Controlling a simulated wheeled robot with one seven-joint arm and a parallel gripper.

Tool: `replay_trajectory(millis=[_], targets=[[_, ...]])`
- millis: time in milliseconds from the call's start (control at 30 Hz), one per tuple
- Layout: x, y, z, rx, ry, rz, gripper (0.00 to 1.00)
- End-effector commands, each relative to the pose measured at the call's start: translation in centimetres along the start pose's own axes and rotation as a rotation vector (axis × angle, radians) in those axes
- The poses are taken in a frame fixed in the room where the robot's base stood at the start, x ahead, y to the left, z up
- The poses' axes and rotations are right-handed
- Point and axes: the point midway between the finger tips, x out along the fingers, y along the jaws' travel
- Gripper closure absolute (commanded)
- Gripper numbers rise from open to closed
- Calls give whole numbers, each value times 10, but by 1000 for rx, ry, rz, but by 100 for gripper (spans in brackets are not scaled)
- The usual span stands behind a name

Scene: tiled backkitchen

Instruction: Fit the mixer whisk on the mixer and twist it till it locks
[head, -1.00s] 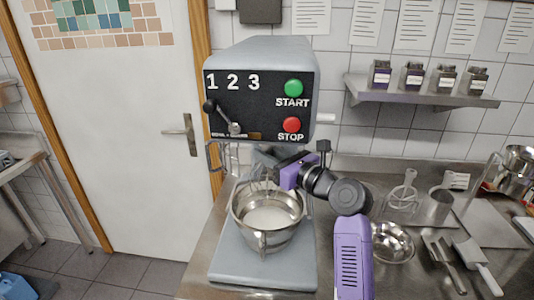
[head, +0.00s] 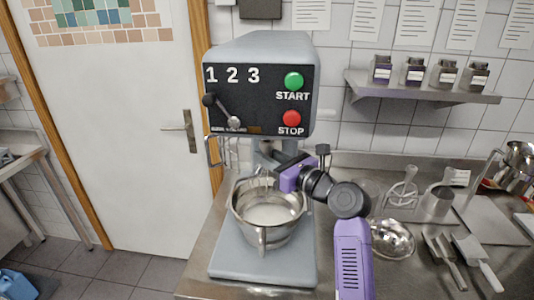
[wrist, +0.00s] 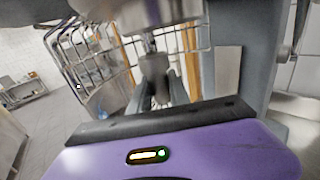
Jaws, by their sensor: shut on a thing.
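The grey mixer (head: 258,50) stands on the steel counter with its control panel facing me. Its steel bowl (head: 268,236) sits below the head and holds something pale. My gripper (head: 268,158) reaches in from the right, between mixer head and bowl. In the wrist view, my gripper (wrist: 160,95) is shut on the grey metal hub of the mixer whisk (wrist: 153,66), upright under the mixer head. A narrow shaft shows just above the hub; I cannot tell whether it is seated or locked. The whisk's wires are mostly hidden.
A wire guard (head: 222,152) hangs at the left under the mixer head. A shelf (head: 420,92) with jars is above.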

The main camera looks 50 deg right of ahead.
Motion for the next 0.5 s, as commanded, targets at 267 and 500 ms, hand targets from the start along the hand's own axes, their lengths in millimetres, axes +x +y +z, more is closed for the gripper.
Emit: replay_trajectory(millis=[267,500], targets=[[0,1,-8,0,-1,0,100],[-13,16,-7,-1,1,1,100]])
